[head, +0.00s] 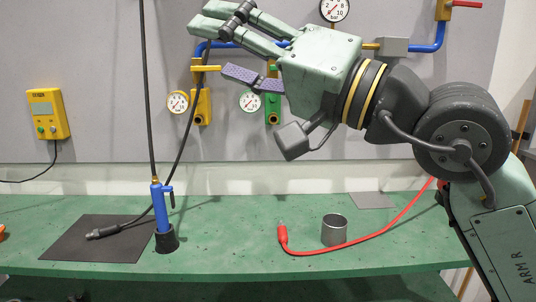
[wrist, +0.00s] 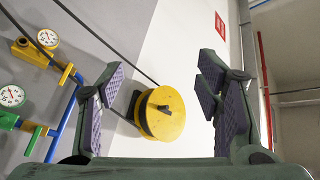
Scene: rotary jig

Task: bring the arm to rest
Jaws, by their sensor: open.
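My gripper (head: 235,50) is raised above the green workbench at the upper middle of the head view, in front of the grey panel, and points left. Its fingers are spread and nothing is between them. In the wrist view my gripper (wrist: 160,100) shows as two purple-padded fingers standing wide apart, with empty space between. A yellow reel (wrist: 163,113) on the wall shows behind that gap. My arm reaches in from the right of the head view and hides part of the panel.
The green bench (head: 225,210) bears a blue tool (head: 161,210) on a black foot, a dark mat (head: 85,238), a metal cup (head: 334,230) and a red cable (head: 370,240). Gauges (head: 178,102) and pipes are on the panel. Black cables hang left of my gripper. A yellow box (head: 46,114) hangs left.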

